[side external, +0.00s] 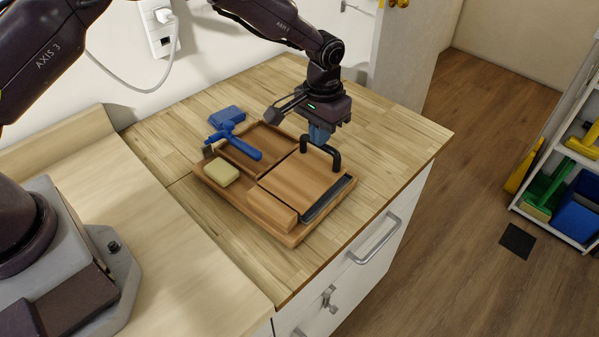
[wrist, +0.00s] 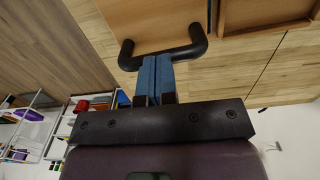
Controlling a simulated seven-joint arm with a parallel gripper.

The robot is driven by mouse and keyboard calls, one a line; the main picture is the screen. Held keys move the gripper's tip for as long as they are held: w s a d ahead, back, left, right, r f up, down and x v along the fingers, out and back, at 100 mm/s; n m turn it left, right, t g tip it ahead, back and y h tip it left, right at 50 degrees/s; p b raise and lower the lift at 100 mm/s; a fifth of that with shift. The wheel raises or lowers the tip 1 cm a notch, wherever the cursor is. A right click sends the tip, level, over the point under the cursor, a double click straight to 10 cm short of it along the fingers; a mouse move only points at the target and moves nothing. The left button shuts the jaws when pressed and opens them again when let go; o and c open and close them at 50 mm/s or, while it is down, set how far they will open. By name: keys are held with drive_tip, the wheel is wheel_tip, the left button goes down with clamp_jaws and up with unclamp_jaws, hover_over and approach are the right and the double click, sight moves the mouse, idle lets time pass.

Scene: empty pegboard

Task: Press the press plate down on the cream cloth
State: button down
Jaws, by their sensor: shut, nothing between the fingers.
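The press plate (side external: 300,178) is a flat wooden board with a black U-shaped handle (side external: 334,156), lying in the right part of a wooden tray (side external: 291,240). In the wrist view the handle (wrist: 190,49) crosses just beyond my fingertips, with the plate (wrist: 150,22) behind it. My gripper (side external: 319,136) points down with its blue fingers shut together, empty, at the handle. In the wrist view my gripper (wrist: 153,62) overlaps the handle bar; I cannot tell whether they touch. No cream cloth shows clearly; anything beneath the plate is hidden.
A pale yellow block (side external: 221,172) sits in the tray's left part. A blue-handled tool (side external: 236,142) lies across the tray's back left, with a blue brush-like block (side external: 227,115) behind. The wooden counter (side external: 400,135) is clear to the right, ending at a front edge above drawers.

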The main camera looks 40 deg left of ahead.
drive_tip(key=shift+s+f, duration=0.2)
wheel_tip(320, 180, up, 8)
drive_tip(key=shift+w+r, duration=0.15)
idle(0.8)
drive_tip(key=s+a+r+t, duration=0.2)
drive_tip(key=s+r, duration=0.4)
drive_tip(key=s, duration=0.4)
drive_tip(key=s+a+r+t, duration=0.1)
drive_tip(key=s+a+r, duration=0.4)
drive_tip(key=s, duration=0.5)
drive_tip(key=s+a+r+t, duration=0.2)
drive_tip(key=s+r, duration=0.4)
drive_tip(key=s, duration=0.4)
drive_tip(key=shift+s+a+r+t, duration=0.2)
drive_tip(key=shift+a+r+t, duration=0.1)
drive_tip(key=shift+a, duration=0.55)
